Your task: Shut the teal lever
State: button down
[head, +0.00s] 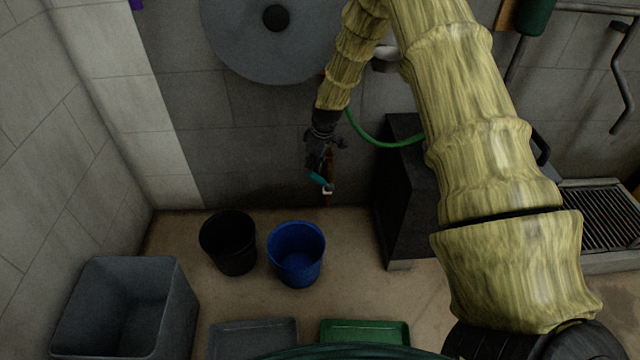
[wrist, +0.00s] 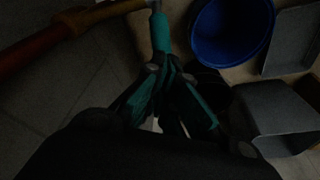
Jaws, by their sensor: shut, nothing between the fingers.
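The teal lever (head: 318,179) sits on a brownish pipe (head: 330,160) low by the back wall, above the floor. In the head view it slants down to the right, to a pale fitting at the pipe's lower end. In the wrist view the lever (wrist: 161,32) points from the top edge toward my fingertips. My gripper (head: 316,166) is beside the lever's upper left end and partly covers it. In the wrist view my gripper (wrist: 166,66) is shut and empty, its tips at the lever's near end. I cannot tell whether they touch.
A blue bucket (head: 298,272) and a black bucket (head: 228,250) stand on the floor below. A grey bin (head: 175,300) is at the left, with a green tray (head: 365,332) in front. A dark box (head: 402,200) stands close on the right, and a green hose (head: 385,145) hangs above.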

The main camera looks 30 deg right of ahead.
aim_at(315, 174)
jog(key=shift+f, duration=0.1)
jog(key=shift+f+b, duration=1.2)
jog(key=shift+f, duration=2.75)
jog(key=shift+s+f+b, duration=0.3)
jog(key=shift+f+b, duration=0.1)
jog(key=shift+f, duration=0.4)
jog(key=shift+a, duration=0.1)
jog(key=r+p, duration=0.3)
jog(key=shift+w, duration=0.2)
notch_tip(315, 174, up, 3)
jog(key=shift+f+p, duration=0.1)
jog(key=shift+p, duration=0.95)
notch_tip(315, 174, up, 4)
jog(key=p, duration=0.3)
